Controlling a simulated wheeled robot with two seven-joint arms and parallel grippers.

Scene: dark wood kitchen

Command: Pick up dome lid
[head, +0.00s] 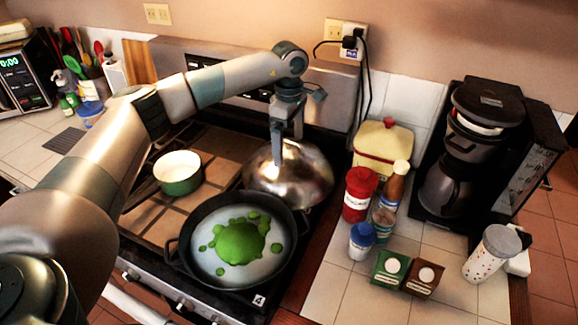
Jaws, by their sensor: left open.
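The dome lid (308,184) is a shiny metal dome resting on the stove behind and right of the black pan. My left gripper (279,158) points down at the upper left part of the dome, with its fingers in front of the lid. The gripper is open. Whether a finger touches the lid cannot be told, and the lid's handle is hidden or not visible. My right gripper is not in view.
A black pan (186,246) with green food sits at the stove's front. A green pot (180,183) stands left. A red-lidded jar (358,194), a yellow canister (382,150) and a coffee maker (455,150) crowd the right counter.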

